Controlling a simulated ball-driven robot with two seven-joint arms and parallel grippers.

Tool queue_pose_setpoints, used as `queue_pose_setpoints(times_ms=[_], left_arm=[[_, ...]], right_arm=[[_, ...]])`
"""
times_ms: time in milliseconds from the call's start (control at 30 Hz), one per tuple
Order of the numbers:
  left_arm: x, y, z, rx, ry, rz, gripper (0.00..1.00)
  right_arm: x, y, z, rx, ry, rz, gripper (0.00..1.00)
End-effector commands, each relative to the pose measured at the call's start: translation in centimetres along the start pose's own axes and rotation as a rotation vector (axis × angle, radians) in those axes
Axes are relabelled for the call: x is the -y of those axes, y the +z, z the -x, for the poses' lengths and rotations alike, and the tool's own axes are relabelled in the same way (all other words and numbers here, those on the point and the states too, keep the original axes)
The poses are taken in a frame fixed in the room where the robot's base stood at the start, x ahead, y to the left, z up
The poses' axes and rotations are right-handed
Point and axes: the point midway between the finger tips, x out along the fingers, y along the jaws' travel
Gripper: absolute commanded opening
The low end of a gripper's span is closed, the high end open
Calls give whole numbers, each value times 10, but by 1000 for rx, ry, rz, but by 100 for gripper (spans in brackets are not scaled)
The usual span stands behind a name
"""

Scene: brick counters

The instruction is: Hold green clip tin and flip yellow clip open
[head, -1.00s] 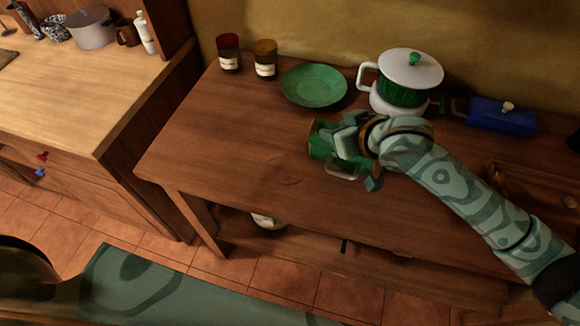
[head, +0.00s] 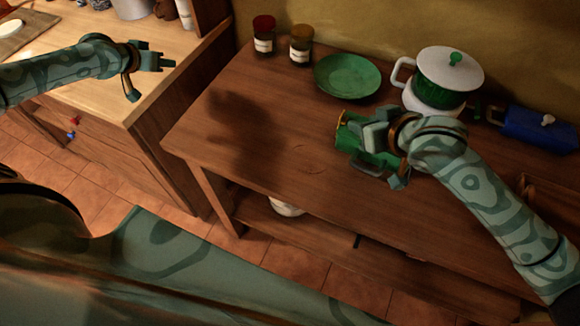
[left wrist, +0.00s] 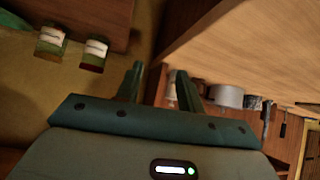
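The green clip tin (head: 352,131) is at the middle of the brown table in the head view, with a small yellow clip (head: 341,117) on its left end. My right gripper (head: 372,141) is closed around the tin from the right and hides much of it. Whether the tin touches the table is hard to tell. My left gripper (head: 155,61) is in the air at the upper left, over the edge of the light counter, well apart from the tin. In the left wrist view its two fingers (left wrist: 160,75) are spread with nothing between them.
A green plate (head: 347,76), a red-lidded jar (head: 264,38), an amber-lidded jar (head: 301,44), a white-and-green pot (head: 443,80) and a blue box (head: 538,128) stand along the table's back. The table's left part is clear.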

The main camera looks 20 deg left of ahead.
Motion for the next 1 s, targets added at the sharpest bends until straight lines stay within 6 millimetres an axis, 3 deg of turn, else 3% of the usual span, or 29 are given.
queue_pose_setpoints(times_ms=[33,200,267,300,467,667,800,900,1000], left_arm=[[-5,-37,9,-70,-5,-110,38],[-31,-137,44,-280,-51,-473,38],[-56,-162,55,-349,-45,-567,38],[-83,-162,54,-373,-6,-580,38],[-168,-105,32,-313,213,-369,38],[-265,-2,23,-95,476,62,38],[-330,70,40,123,621,420,38],[-370,113,62,291,690,675,38],[-400,144,86,442,728,899,38]], right_arm=[[0,0,0,0,0,0,36],[0,0,0,0,0,0,36],[0,0,0,0,0,0,36],[0,0,0,0,0,0,36],[0,0,0,0,0,0,36],[0,0,0,0,0,0,36],[0,0,0,0,0,0,36],[0,0,0,0,0,0,36],[0,0,0,0,0,0,36]])
